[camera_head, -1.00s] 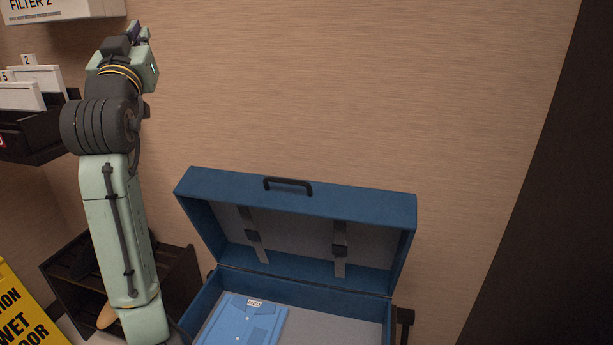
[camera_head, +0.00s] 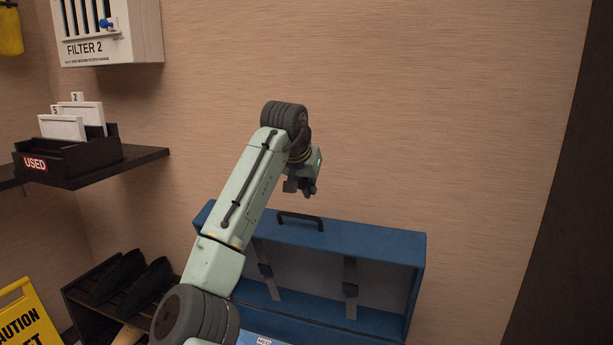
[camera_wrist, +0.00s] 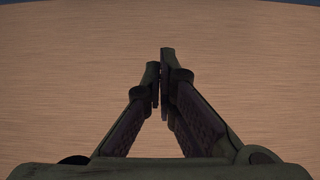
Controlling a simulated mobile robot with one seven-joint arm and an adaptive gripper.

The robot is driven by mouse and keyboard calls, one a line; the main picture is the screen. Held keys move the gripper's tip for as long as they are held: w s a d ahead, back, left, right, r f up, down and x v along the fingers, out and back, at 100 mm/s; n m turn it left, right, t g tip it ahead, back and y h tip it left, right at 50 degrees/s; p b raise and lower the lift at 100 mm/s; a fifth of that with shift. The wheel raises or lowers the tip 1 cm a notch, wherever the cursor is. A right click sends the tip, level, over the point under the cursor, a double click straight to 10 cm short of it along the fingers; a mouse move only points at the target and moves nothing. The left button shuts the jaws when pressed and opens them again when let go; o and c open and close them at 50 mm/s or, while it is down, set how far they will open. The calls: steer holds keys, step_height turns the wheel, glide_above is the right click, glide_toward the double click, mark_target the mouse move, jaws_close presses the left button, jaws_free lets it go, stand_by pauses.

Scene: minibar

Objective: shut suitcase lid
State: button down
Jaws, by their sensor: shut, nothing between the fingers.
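The blue suitcase stands open in the head view, its lid (camera_head: 375,240) raised near the wall with the dark handle (camera_head: 300,218) on its upper edge. Two straps hang inside the lid. Only a strip of the base (camera_head: 285,341) shows, with part of a blue shirt and a white label; my arm and the frame edge hide the rest. My gripper (camera_head: 309,190) is above the lid's upper edge, near the handle, and looks apart from it. In the wrist view my gripper (camera_wrist: 160,85) has its fingers together and empty, with wall beyond and a thin blue strip at the top.
A shelf at left holds a black bin (camera_head: 70,155) marked USED with white filters. A white FILTER 2 box (camera_head: 112,35) hangs above. A rack (camera_head: 125,290) with dark shoes and a yellow caution sign (camera_head: 30,318) stand lower left. The wall area right of my arm is clear.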

steer(key=f, duration=0.3)
steer(key=shift+s+a, duration=0.2)
steer(key=shift+s, duration=0.15)
steer(key=shift+s+a+f, duration=0.1)
steer(key=shift+s+f, duration=0.2)
steer(key=shift+s, duration=0.3)
steer(key=shift+s+f, duration=0.1)
